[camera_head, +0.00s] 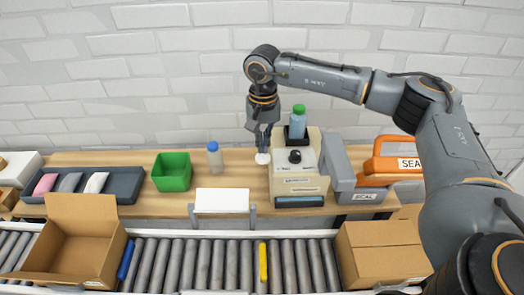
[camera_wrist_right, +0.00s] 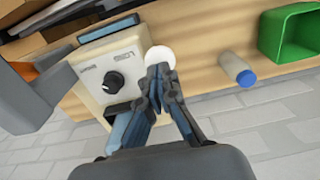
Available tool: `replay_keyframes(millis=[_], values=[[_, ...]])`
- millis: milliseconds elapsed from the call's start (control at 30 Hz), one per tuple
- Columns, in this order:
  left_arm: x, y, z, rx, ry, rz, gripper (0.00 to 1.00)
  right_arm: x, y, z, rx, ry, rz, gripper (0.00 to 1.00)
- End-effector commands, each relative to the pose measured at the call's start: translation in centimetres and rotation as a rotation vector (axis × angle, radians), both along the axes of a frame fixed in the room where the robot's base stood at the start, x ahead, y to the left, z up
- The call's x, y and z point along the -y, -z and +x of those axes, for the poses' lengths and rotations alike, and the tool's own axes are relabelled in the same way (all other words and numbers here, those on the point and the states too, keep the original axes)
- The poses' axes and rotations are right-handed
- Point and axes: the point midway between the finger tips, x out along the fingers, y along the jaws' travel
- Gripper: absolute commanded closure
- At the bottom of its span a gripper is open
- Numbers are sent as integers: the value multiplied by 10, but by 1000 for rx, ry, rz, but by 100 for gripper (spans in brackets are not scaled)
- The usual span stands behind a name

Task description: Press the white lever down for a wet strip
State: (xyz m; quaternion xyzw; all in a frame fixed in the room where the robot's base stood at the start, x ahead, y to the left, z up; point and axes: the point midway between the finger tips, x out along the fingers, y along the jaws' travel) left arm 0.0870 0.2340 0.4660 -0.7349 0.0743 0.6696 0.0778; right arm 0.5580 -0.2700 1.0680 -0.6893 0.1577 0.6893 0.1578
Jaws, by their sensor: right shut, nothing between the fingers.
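The beige tape dispenser (camera_head: 312,183) stands on the wooden bench, with a black knob on its face. The white round end of the lever (camera_head: 262,158) shows at its left side. My right gripper (camera_head: 264,146) is shut and points down just above the lever end; in the head view I cannot tell whether they touch. In the right wrist view the shut fingertips (camera_wrist_right: 158,72) are right by the white lever end (camera_wrist_right: 160,57), with nothing between them. The dispenser (camera_wrist_right: 112,75) shows beside them. My left gripper is not in view.
A blue bottle with a green cap (camera_head: 298,122) stands on the dispenser. A green bin (camera_head: 171,172) and a blue-capped bottle (camera_head: 214,157) stand to the left. An orange sealer (camera_head: 390,163) is at right. An open carton (camera_head: 70,247) and a closed carton (camera_head: 380,252) are on the rollers.

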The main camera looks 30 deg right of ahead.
Motion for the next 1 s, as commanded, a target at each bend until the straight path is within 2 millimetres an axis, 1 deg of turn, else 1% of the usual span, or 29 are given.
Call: replay_keyframes(millis=[767, 833, 1000], values=[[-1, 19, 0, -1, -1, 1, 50, 0, 24, 0, 0, 0, 0, 100], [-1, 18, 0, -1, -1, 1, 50, 0, 22, 0, 0, 0, 0, 100], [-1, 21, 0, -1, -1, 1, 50, 0, 26, -1, 0, 0, 0, 100]])
